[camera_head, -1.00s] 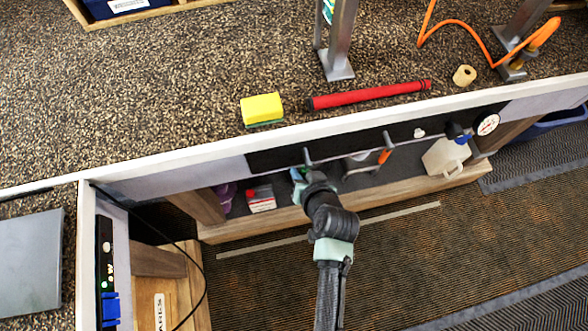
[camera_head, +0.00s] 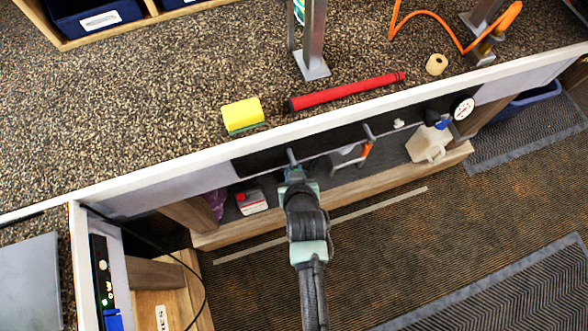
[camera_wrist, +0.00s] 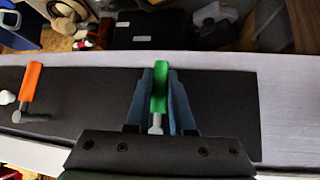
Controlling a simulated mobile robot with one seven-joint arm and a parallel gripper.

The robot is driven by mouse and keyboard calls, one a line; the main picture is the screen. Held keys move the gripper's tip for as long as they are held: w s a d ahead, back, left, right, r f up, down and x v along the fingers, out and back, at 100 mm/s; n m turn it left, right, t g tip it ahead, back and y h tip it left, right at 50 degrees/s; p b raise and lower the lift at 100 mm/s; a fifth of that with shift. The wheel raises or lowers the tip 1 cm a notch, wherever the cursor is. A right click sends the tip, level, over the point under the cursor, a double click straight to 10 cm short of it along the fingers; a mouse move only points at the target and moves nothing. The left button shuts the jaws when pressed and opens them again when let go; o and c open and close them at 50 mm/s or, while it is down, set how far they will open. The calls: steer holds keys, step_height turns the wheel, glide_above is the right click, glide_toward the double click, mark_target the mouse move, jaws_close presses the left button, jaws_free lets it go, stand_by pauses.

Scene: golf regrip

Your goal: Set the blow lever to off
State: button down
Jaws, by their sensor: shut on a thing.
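A lever with a green handle (camera_wrist: 159,88) is mounted on the black panel (camera_wrist: 85,98) along the bench front. My gripper (camera_wrist: 161,100) is shut on this handle, with one blue finger on each side of it. In the head view my gripper (camera_head: 293,176) reaches up to the panel from below and hides most of the handle. A second lever with an orange handle (camera_wrist: 32,82) is on the same panel, left in the wrist view. In the head view its orange handle (camera_head: 366,151) is to the right of my gripper. No label telling which lever is blow is readable.
A red grip (camera_head: 345,92), a yellow sponge (camera_head: 242,113) and a tape roll (camera_head: 437,64) lie on the bench top above. A gauge (camera_head: 463,108) is at the panel's right. A red-capped can (camera_head: 251,202) and a pale jug (camera_head: 428,144) stand on the low shelf.

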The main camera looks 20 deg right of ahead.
steer(key=c, duration=0.8)
jaws_free()
steer(key=p+v, duration=0.1)
steer(key=v, duration=1.2)
